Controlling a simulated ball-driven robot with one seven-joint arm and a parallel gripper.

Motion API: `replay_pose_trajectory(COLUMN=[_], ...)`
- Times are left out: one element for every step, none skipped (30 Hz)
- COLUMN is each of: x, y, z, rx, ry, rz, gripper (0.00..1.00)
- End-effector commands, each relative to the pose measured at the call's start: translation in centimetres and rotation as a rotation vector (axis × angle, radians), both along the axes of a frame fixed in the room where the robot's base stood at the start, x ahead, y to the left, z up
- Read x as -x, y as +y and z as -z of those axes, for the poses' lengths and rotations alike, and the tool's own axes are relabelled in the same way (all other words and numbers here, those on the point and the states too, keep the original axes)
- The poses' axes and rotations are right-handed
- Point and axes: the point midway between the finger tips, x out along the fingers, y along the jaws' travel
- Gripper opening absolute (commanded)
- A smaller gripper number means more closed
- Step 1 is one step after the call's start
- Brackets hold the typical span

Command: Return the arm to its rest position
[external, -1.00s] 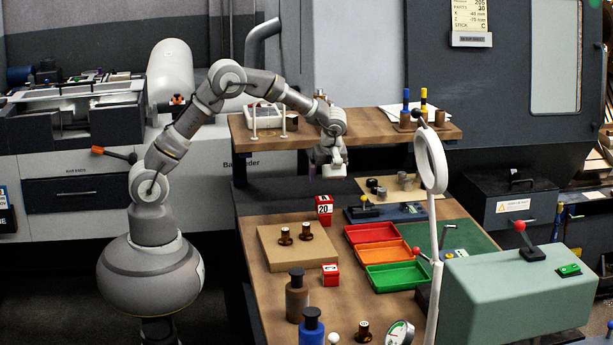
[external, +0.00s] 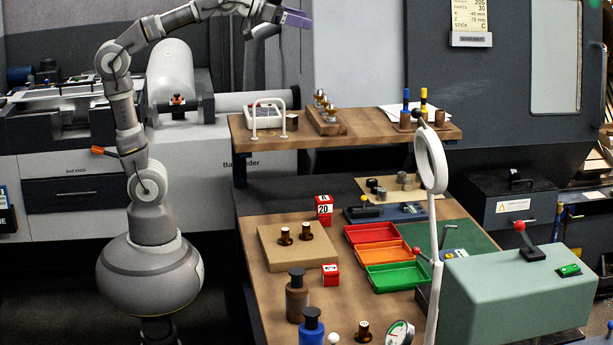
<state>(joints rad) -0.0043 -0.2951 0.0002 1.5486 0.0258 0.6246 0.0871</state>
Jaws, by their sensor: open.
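My gripper (external: 294,17) is at the top of the external view, high above the back shelf and left of its middle. It points to the right and is open, with nothing seen in it. My arm rises from the round base at the left, bends near the top left and reaches right along the upper edge. Part of the arm's upper edge is close to the top of the picture. The gripper touches nothing and is well clear of the bench.
The wooden bench (external: 262,285) holds red (external: 371,233), orange (external: 383,252) and green (external: 398,277) trays. A raised shelf (external: 375,137) stands behind, carrying a wooden block with brass parts (external: 326,118). A ring lamp (external: 431,161) rises at the right. A grey pipe (external: 262,33) stands near my gripper.

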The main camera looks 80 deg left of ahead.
Motion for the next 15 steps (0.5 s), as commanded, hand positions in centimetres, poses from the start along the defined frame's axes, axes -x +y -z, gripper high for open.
replay_pose_trajectory(x=[1.2,1.7,2.1,2.3,2.4,2.4,2.4,2.4,2.4,2.4,2.4,2.4,2.4,2.4,2.4], y=[-0.3,-0.4,-0.5,-0.5,-0.6,-0.6,-0.6,-0.6,-0.5,-0.5,-0.5,-0.5,-0.5,-0.5,-0.5], z=[-1.3,-1.9,-2.4,-2.6,-2.8,-2.8,-2.8,-2.8,-2.8,-2.8,-2.8,-2.7,-2.5,-2.1,-1.4], rx=[0.046,0.071,0.095,0.105,0.111,0.114,0.115,0.114,0.113,0.112,0.112,0.111,0.111,0.111,0.110], ry=[-0.039,-0.056,-0.071,-0.078,-0.082,-0.084,-0.083,-0.082,-0.082,-0.082,-0.081,-0.081,-0.081,-0.081,-0.080], rz=[-0.004,-0.006,-0.007,-0.008,-0.008,-0.009,-0.009,-0.009,-0.009,-0.008,-0.010,-0.009,-0.009,-0.009,-0.009], gripper=[0.87,0.87,0.87,0.87,0.87,0.87,0.87,0.87,0.87,0.87,0.87,0.87,0.87,0.87,0.87])
